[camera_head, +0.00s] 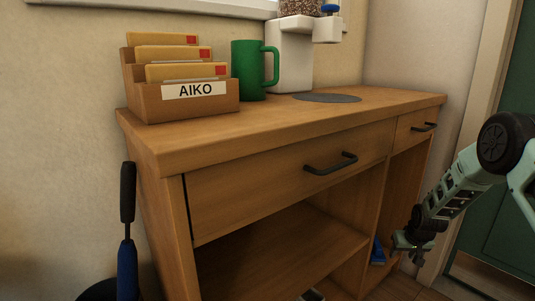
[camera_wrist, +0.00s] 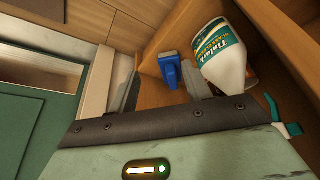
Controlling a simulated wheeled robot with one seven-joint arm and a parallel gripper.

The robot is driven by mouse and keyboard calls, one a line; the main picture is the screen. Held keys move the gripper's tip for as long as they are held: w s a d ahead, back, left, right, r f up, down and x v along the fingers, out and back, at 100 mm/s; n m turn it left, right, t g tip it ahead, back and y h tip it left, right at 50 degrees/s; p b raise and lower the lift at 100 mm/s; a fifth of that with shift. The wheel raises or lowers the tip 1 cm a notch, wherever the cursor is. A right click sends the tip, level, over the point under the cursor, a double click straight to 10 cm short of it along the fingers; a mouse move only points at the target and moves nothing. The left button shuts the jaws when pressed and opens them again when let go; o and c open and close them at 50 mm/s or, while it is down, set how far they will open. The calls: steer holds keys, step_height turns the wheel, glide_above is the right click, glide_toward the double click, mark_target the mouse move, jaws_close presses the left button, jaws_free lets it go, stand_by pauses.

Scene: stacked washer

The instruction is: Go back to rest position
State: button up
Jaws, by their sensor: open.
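My gripper (camera_head: 402,243) hangs at the right in the head view, in front of the lower right compartment of the wooden desk (camera_head: 270,178). In the wrist view its two grey fingers (camera_wrist: 163,88) are apart, and I see nothing held between them. A blue tool (camera_wrist: 170,70) shows beyond the fingertips in the wrist view, and a blue item also shows low in the compartment in the head view (camera_head: 377,252). My arm comes in from the right edge.
A white bottle (camera_wrist: 219,55) stands by the blue tool. On the desk are a letter holder (camera_head: 190,100) marked AIKO, a green mug (camera_head: 249,70), a white machine (camera_head: 291,55) and a grey disc (camera_head: 327,98). A dark-green door (camera_head: 505,225) is at the right.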

steer(key=s+a+r, duration=0.4)
steer(key=s+r, duration=0.1)
steer(key=r, duration=0.5)
steer(key=s+a+r+n+g, duration=0.1)
steer(key=s+a+r, duration=0.3)
steer(key=s, duration=0.5)
steer(key=s+a+r, duration=0.2)
steer(key=s+r, duration=0.4)
steer(key=s, duration=0.3)
steer(key=s+a+r+n+g, duration=0.1)
steer(key=s+a+r, duration=0.25)
steer(key=s, duration=0.55)
steer(key=s+a+r+n+g+y+p, duration=0.1)
steer(key=s+a+r+n+p, duration=0.35)
steer(key=s+a+r, duration=0.35)
steer(key=s+a+r+n+g+p, duration=0.1)
steer(key=s+a+r+n+p, duration=0.3)
steer(key=a, duration=0.5)
step_height(320, 180, up, 36)
steer(key=m+p, duration=0.1)
steer(key=p, duration=3.6)
steer(key=shift+s+f+m, duration=0.2)
steer(key=shift+s+m, duration=0.15)
steer(key=shift+s, duration=0.05)
